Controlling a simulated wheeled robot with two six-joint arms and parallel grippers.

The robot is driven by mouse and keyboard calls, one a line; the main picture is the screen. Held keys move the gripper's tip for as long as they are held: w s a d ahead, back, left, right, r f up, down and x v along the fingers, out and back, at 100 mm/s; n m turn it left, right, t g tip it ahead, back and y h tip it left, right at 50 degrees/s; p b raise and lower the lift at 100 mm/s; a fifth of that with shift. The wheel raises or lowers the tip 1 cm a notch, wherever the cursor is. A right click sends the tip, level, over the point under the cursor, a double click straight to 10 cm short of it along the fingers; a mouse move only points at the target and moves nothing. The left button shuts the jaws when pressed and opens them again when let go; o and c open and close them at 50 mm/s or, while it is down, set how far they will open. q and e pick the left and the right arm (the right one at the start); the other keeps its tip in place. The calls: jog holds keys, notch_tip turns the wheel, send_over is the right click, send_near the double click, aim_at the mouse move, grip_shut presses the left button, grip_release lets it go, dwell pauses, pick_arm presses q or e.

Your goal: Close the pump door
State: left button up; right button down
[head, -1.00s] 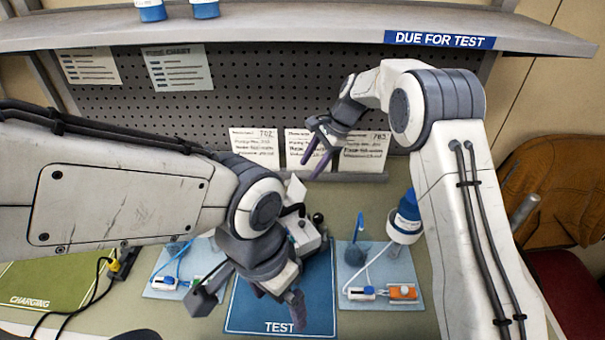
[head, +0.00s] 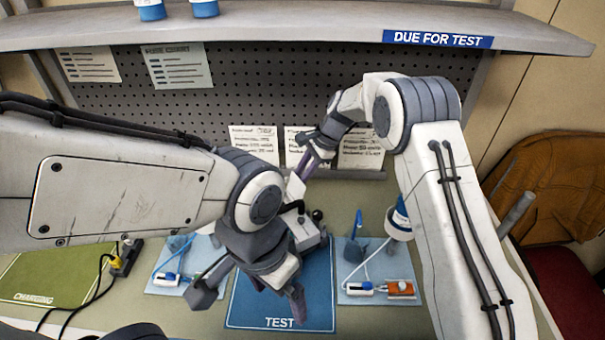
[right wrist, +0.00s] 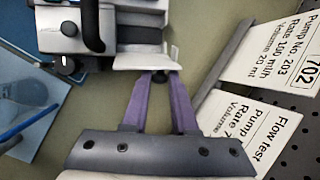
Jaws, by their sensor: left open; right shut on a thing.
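The pump (head: 308,236) is white and grey with a black handle and stands at the back of the blue TEST mat (head: 280,318), partly hidden by my left gripper. Its pale door panel (head: 296,187) stands up open at the back. In the right wrist view the pump (right wrist: 62,38) is at the upper left, with the panel (right wrist: 145,62) at its edge. My right gripper (head: 303,172) has its purple fingers drawn together on the edge of this panel; the fingertips also show in the right wrist view (right wrist: 160,76). My left gripper (head: 252,296) is open and empty above the mat.
Pale blue mats with tubing and clips lie left (head: 172,283) and right (head: 370,288) of the TEST mat. Paper cards (head: 360,150) stand behind the pump. A shelf (head: 290,28) crosses above.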

aim_at(292, 183)
jog(key=shift+r, duration=0.1)
jog(key=a+h+p, duration=0.1)
jog(key=s+a+r+t+h+p, duration=0.1)
jog(key=p, duration=0.1)
jog(key=shift+s+n+t+h, duration=0.15)
jog(key=shift+n+t+h, duration=0.15)
jog(key=shift+h, duration=0.1)
jog(key=shift+s+a+h, duration=0.1)
jog(key=shift+a+h, duration=0.1)
jog(key=shift+h, duration=0.1)
jog(key=shift+s+a+f+t+h, duration=0.1)
jog(key=shift+s+a+t+h, duration=0.1)
jog(key=shift+a+t+h, duration=0.25)
jog(key=shift+s+a+f+t+h+b, duration=0.1)
jog(key=shift+t+h+b, duration=0.3)
jog(key=shift+b, duration=0.3)
jog(key=shift+s+a+h+b, duration=0.1)
jog(key=shift+a+h+b, duration=0.05)
jog(key=shift+h+b, duration=0.15)
